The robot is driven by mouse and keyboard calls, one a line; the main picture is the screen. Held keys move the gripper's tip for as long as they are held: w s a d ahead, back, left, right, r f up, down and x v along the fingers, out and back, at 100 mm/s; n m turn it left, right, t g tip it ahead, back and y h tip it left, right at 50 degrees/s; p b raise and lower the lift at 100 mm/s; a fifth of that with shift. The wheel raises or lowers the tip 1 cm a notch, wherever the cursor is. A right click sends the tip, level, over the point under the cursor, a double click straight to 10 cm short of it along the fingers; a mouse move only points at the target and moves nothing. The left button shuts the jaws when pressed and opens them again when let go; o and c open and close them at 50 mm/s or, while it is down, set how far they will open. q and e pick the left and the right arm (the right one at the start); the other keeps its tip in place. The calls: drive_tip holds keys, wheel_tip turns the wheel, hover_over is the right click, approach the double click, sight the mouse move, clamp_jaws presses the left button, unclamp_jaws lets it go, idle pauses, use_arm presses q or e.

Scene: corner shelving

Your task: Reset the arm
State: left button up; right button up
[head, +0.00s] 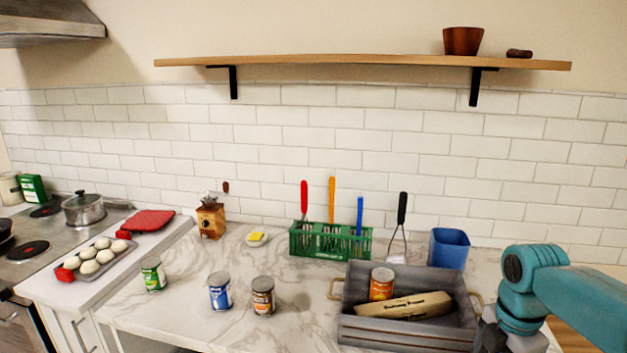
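A teal arm of mine, coming in from the right, reaches over the counter's right front. The dark end part of my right gripper (490,337) shows at the bottom, just right of the grey crate (400,338). Its fingers are cut off or hidden, so I cannot tell whether it is open or shut. My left arm and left gripper are not in view.
The crate holds an orange can (381,284) and a long box (404,305). Green (152,274), blue (220,291) and brown (263,296) cans stand left of it. A green rack (330,243) and blue cup (449,249) stand behind. A wooden shelf (350,61) hangs above.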

drive_tip(key=s+a+f+m+y, duration=0.2)
drive_tip(key=a+f+m, duration=0.4)
drive_tip(key=f, duration=0.7)
drive_tip(key=s+a+f+m+y, duration=0.15)
drive_tip(key=a+f+m, duration=0.25)
drive_tip(key=a+f, duration=0.65)
drive_tip(key=s+a+f+m, duration=0.3)
drive_tip(key=s+f+m, duration=0.9)
drive_tip(key=s, duration=0.3)
drive_tip(key=shift+s+a, duration=0.35)
